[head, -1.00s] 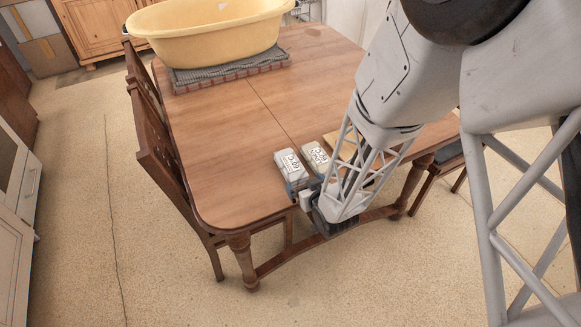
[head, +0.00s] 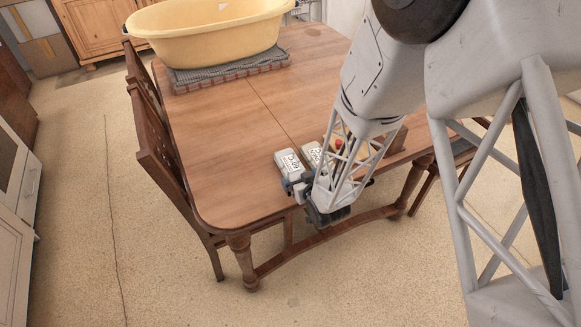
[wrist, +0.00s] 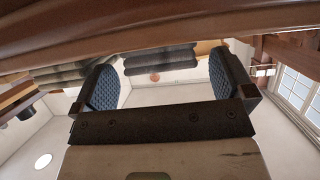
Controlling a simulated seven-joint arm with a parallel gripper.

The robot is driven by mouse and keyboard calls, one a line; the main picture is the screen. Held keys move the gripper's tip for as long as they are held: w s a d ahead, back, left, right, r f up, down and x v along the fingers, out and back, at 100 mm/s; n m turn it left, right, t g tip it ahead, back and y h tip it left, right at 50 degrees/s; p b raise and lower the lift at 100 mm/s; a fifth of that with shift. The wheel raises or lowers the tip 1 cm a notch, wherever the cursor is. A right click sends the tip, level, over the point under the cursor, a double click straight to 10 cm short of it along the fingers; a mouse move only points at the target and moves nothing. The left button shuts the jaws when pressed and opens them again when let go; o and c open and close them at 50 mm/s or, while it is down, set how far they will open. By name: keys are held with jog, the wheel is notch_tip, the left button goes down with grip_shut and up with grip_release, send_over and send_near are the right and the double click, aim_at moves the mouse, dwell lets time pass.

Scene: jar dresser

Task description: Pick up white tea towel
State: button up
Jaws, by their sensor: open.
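Two small whitish blocks with dark print, the left one (head: 288,162) and the right one (head: 312,153), lie side by side near the table's front edge in the head view. I cannot tell whether either is the white tea towel; no plainly white cloth shows. My gripper (head: 296,187) is at that edge, close to the near end of the left block; contact cannot be told. My arm partly hides the right block. In the wrist view my gripper (wrist: 162,85) is open, its blue-padded fingers apart, with no held thing visible between them.
A yellow tub (head: 210,32) stands on a grey ridged mat (head: 225,68) at the back of the wooden table (head: 215,130). A wooden chair (head: 165,150) stands at the left side. A small red thing (head: 339,143) shows behind my arm. The table's middle is clear.

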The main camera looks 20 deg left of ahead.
jog(key=shift+w+a+f, duration=0.2)
jog(key=shift+w+a, duration=0.2)
jog(key=shift+w, duration=0.05)
jog(key=shift+c, duration=0.3)
jog(key=c, duration=0.9)
jog(key=shift+r, duration=0.15)
jog(key=shift+r, duration=1.65)
jog(key=s+d, duration=0.2)
jog(key=s, duration=0.2)
jog(key=s+d+r, duration=0.1)
jog(key=s+d, duration=0.2)
jog(key=s, duration=0.2)
jog(key=s+d, duration=0.3)
jog(key=s, duration=0.1)
jog(key=shift+s+d+r, duration=0.15)
jog(key=shift+s+d, duration=0.1)
jog(key=shift+s, duration=0.05)
